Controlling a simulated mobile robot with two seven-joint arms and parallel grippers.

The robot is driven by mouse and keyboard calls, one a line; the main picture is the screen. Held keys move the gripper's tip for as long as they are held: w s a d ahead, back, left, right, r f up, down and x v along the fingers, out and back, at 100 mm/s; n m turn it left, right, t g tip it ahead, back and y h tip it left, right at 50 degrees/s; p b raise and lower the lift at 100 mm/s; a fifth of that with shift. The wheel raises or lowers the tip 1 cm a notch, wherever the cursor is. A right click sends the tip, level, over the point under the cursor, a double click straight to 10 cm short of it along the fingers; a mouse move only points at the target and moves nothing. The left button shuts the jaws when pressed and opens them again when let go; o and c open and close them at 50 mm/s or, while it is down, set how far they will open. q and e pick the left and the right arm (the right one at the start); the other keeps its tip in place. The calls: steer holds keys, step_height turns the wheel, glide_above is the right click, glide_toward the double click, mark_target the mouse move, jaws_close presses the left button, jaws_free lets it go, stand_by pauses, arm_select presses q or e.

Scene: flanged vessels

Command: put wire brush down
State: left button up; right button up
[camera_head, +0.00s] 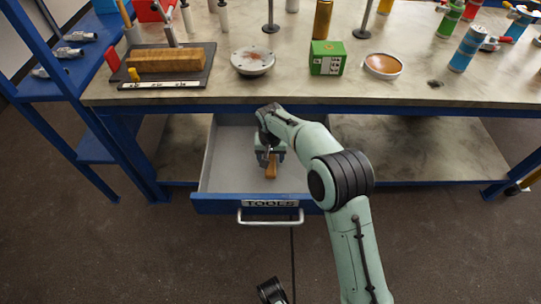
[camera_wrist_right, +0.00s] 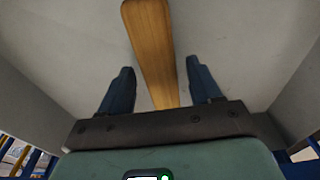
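The wire brush shows as a wooden handle (camera_head: 271,171) inside the open tool drawer (camera_head: 230,185). In the right wrist view the handle (camera_wrist_right: 150,45) lies lengthwise over the pale drawer floor; its bristles are not visible. My right gripper (camera_wrist_right: 160,80) is down in the drawer, its two dark fingers spread apart with the handle between them. A gap shows on each side, so the fingers do not grip it. In the head view my right gripper (camera_head: 268,157) is partly hidden by its own wrist.
The drawer is pulled out below the workbench (camera_head: 420,92), its blue front and handle (camera_head: 270,220) facing me. A flange (camera_head: 253,60), a green box (camera_head: 327,58), a wooden block (camera_head: 165,60) and several cans stand on the bench. A blue shelf (camera_head: 75,85) is at left.

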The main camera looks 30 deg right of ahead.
steer(key=r, duration=0.2)
steer(key=r+p, duration=0.1)
steer(key=r, duration=0.1)
steer(key=r+p, duration=0.1)
steer(key=r, duration=0.2)
steer(key=shift+s+a, duration=0.2)
steer(key=shift+s, duration=0.1)
arm_select(q)
steer(key=shift+t, duration=0.5)
steer(key=r, duration=0.1)
steer(key=w+d+r+p, duration=0.1)
steer(key=r, duration=0.1)
steer(key=w+r, duration=0.1)
steer(key=r, duration=0.1)
steer(key=shift+w+d, duration=0.25)
steer(key=shift+d, duration=0.1)
arm_select(e)
steer(key=r, duration=0.5)
steer(key=shift+s+a+r, duration=0.15)
steer(key=shift+s, duration=0.15)
